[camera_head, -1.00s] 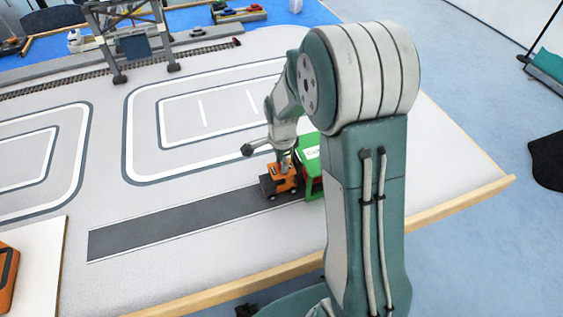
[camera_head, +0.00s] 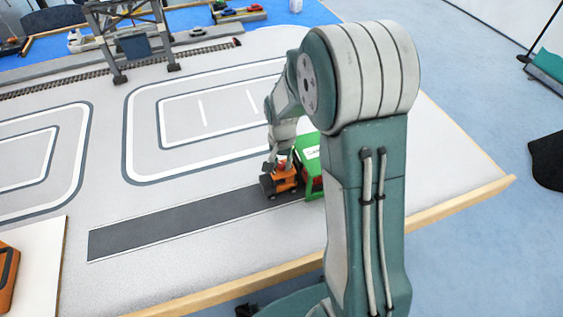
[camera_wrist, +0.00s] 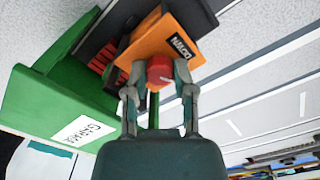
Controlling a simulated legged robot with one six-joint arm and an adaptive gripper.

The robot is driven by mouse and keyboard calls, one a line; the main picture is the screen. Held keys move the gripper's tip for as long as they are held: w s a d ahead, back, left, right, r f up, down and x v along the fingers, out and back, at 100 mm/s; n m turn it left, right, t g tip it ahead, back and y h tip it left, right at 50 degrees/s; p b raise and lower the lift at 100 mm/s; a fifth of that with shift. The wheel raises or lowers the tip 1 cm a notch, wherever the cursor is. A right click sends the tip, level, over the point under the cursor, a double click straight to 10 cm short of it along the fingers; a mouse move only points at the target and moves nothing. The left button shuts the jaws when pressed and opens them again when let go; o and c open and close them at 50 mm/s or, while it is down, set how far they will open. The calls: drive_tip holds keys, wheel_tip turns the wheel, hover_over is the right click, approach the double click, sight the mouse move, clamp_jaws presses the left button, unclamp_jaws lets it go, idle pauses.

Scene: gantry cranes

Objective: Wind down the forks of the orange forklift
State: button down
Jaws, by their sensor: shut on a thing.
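The orange forklift (camera_head: 284,183) stands on the dark grey strip of the table, right beside the green garage. In the wrist view the orange body (camera_wrist: 150,42) carries a black label with white letters. A red knob (camera_wrist: 160,70) sits on it, between my fingers. My gripper (camera_wrist: 158,72) is shut on the red knob, one finger on each side. In the head view my gripper (camera_head: 277,162) is over the forklift, partly hidden by my own arm. The forks cannot be made out.
The green garage (camera_head: 309,156) stands close to the forklift and also fills the left of the wrist view (camera_wrist: 45,100). A grey gantry crane (camera_head: 134,42) and rail track stand at the back. The grey strip (camera_head: 170,227) left of the forklift is clear.

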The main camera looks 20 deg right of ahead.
sight(281, 163)
drive_tip(key=n, duration=0.6)
drive_tip(key=shift+f, duration=0.1)
drive_tip(key=n, duration=0.6)
idle(0.4)
drive_tip(key=shift+c, duration=2.2)
unclamp_jaws()
wheel_tip(281, 163, up, 12)
